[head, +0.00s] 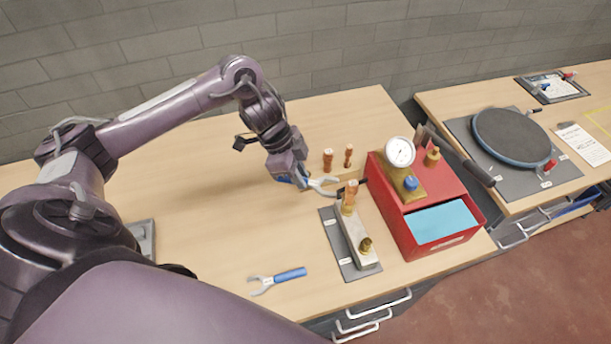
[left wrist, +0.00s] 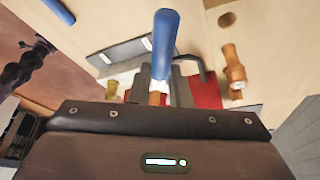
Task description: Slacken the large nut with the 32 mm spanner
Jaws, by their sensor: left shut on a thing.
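My left gripper (head: 291,178) is shut on a blue-handled spanner (head: 325,186), held above the table. Its silver open jaw points right, toward the copper stub on the valve block (head: 354,236). I cannot read its size. A brass nut (head: 349,208) sits at the foot of that stub; the jaw looks close to the stub, but I cannot tell if they touch. Another brass fitting (head: 366,246) is at the block's near end.
A second blue-handled spanner (head: 288,275) lies near the front edge. Two copper fittings (head: 328,160) stand behind the block. A red box (head: 408,237) with a dial gauge (head: 400,152) stands close on the right. The table's left part is mostly clear.

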